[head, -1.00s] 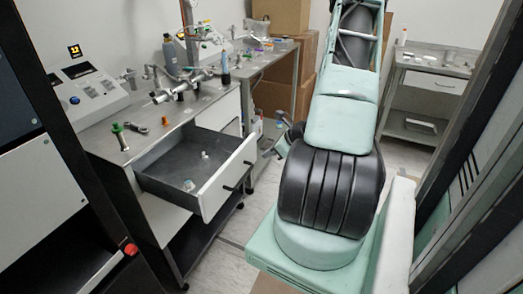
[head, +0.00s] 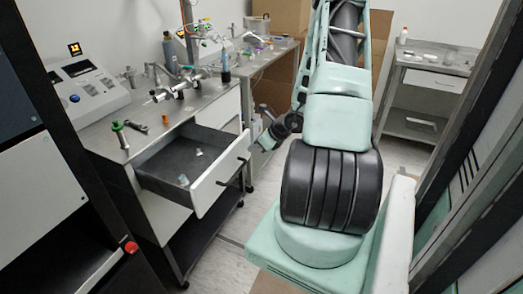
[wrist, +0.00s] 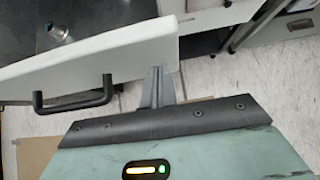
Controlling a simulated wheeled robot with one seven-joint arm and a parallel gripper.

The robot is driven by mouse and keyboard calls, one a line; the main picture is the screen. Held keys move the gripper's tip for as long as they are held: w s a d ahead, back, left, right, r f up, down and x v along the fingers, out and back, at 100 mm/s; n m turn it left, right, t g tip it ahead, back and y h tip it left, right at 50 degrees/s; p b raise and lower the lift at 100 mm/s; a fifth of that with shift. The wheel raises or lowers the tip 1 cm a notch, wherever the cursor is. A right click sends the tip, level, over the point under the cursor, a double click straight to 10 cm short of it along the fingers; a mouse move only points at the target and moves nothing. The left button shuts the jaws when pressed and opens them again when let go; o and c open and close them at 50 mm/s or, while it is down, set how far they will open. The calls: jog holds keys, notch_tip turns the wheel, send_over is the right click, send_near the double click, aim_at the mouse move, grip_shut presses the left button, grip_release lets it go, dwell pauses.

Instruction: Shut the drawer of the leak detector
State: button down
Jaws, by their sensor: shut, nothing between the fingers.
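The leak detector (head: 90,90) is a light console with a small screen, on a steel-topped cart at left in the head view. Below the cart top, the grey drawer (head: 168,165) stands well open, its white front (head: 212,190) facing right with a dark bar handle (head: 236,173). My gripper (head: 257,133) is by the far end of the drawer front, partly hidden by my arm. In the wrist view my fingers (wrist: 158,75) are together and empty, at the right end of the white front (wrist: 100,58), right of the handle (wrist: 75,97). They seem to touch the front.
Small clear items (head: 184,180) lie in the drawer. Valves and fittings (head: 180,88) and a green-capped tool (head: 119,132) lie on the cart top (head: 150,125). Another bench with cardboard boxes (head: 280,15) is behind. A side table (head: 435,65) stands at back right.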

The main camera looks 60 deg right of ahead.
jog(key=b, duration=0.4)
send_over(203, 145)
jog(key=shift+s, duration=0.45)
jog(key=shift+w+r, duration=0.15)
jog(key=shift+w, duration=0.3)
jog(key=shift+r, duration=0.35)
jog(key=p+v, duration=0.1)
jog(key=v, duration=1.6)
jog(key=shift+s+f+p, duration=0.3)
jog(key=shift+s, duration=0.2)
